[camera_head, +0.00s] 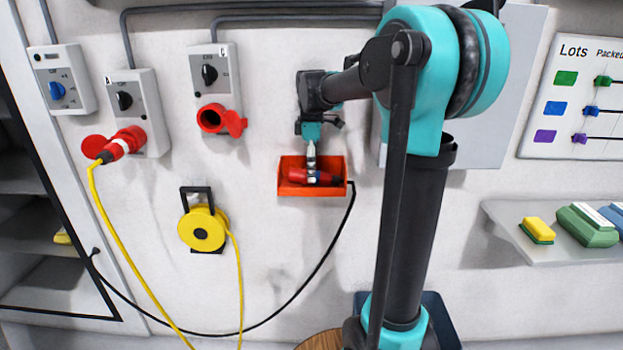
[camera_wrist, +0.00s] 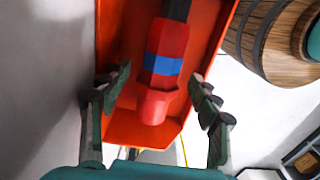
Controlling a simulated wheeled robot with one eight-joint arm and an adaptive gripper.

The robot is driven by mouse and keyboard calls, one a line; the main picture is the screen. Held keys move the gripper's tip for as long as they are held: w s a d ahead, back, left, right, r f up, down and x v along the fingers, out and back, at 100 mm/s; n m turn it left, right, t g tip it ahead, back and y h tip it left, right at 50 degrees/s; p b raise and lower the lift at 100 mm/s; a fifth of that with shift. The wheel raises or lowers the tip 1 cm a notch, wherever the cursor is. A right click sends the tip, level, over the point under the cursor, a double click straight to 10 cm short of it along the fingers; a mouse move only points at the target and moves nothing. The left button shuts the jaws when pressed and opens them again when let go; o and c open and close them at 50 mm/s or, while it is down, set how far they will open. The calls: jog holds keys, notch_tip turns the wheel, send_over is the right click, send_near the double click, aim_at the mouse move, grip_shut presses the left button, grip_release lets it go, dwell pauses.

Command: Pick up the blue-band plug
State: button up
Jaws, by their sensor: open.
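The blue-band plug (camera_wrist: 166,62) is red with a blue band and a black cable end. It lies in an orange wall tray (camera_wrist: 118,130). In the head view the plug (camera_head: 300,174) lies lengthwise in the tray (camera_head: 312,190), partly hidden by my gripper. My gripper (camera_head: 311,165) is over the tray, pointing down. In the wrist view my gripper's fingers (camera_wrist: 160,95) are open, one on each side of the plug with gaps between. I cannot tell how deep the fingertips reach.
A black cable (camera_head: 335,240) runs from the tray to the left. A yellow reel (camera_head: 203,229) hangs left of the tray. A red plug with yellow cable (camera_head: 122,143) sits in socket box B; socket C (camera_head: 214,118) has its red lid open. A barrel (camera_wrist: 280,40) stands nearby.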

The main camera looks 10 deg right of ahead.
jog(key=shift+f, duration=1.3)
jog(key=shift+c, duration=0.6)
jog(key=c, duration=1.3)
jog(key=shift+r, duration=0.15)
